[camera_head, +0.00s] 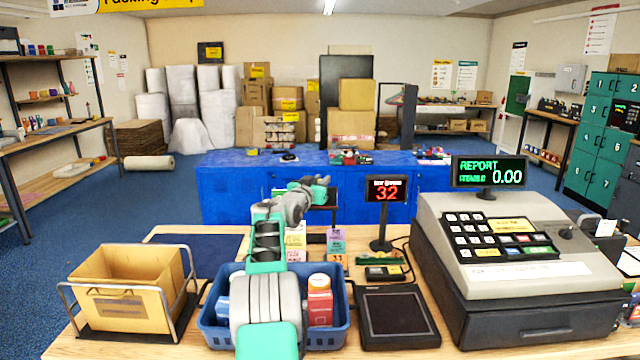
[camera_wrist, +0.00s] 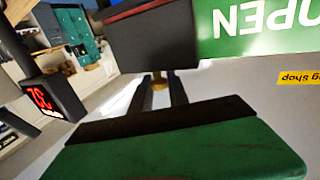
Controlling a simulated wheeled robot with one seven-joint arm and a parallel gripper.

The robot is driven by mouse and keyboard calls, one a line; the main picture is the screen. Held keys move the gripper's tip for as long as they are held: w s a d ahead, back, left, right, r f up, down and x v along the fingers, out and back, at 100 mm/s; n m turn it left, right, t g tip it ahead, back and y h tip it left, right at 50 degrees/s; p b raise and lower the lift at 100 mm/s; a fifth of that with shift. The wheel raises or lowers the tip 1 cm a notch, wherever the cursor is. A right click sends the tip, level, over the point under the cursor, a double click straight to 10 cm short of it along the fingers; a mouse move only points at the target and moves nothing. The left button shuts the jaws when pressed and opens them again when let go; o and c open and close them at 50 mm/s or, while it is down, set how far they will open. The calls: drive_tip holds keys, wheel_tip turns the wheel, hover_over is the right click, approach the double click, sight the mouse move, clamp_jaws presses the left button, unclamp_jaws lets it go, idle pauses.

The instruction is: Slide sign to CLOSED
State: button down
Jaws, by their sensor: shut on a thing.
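In the wrist view, which is upside down, a green sign panel (camera_wrist: 262,25) with white letters reading OPEN fills the upper right. It is cut off by the picture's edge. A dark block (camera_wrist: 152,38) sits beside the panel. A small brass-coloured knob (camera_wrist: 158,84) shows under the block. My gripper (camera_wrist: 161,92) is shut on the knob, with its two dark fingers on either side. In the head view my gripper (camera_head: 318,188) is reached out over the counter, and its fingers are too small to make out. I cannot pick out the sign there. No CLOSED lettering shows.
The wooden counter (camera_head: 190,343) holds a blue basket (camera_head: 340,338) under my arm, a wire stand with a carton (camera_head: 125,300), a cash register (camera_head: 520,260), a black pad (camera_head: 398,318) and a red number display (camera_head: 387,190). A blue bench (camera_head: 235,190) stands beyond.

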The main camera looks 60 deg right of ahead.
drive_tip(key=w+a, duration=0.1)
drive_tip(key=w, duration=0.2)
drive_tip(key=w+a, duration=0.2)
drive_tip(key=w, duration=0.1)
drive_tip(key=w+a, duration=0.2)
drive_tip(key=w, duration=0.1)
drive_tip(key=shift+w+f, duration=0.1)
drive_tip(key=shift+w, duration=0.1)
drive_tip(key=shift+d, duration=0.1)
drive_tip(key=c, duration=1.3)
unclamp_jaws()
drive_tip(key=a+b, duration=0.1)
drive_tip(key=a, duration=0.4)
drive_tip(key=a+b, duration=0.1)
drive_tip(key=a, duration=0.2)
drive_tip(key=shift+s+b, duration=0.35)
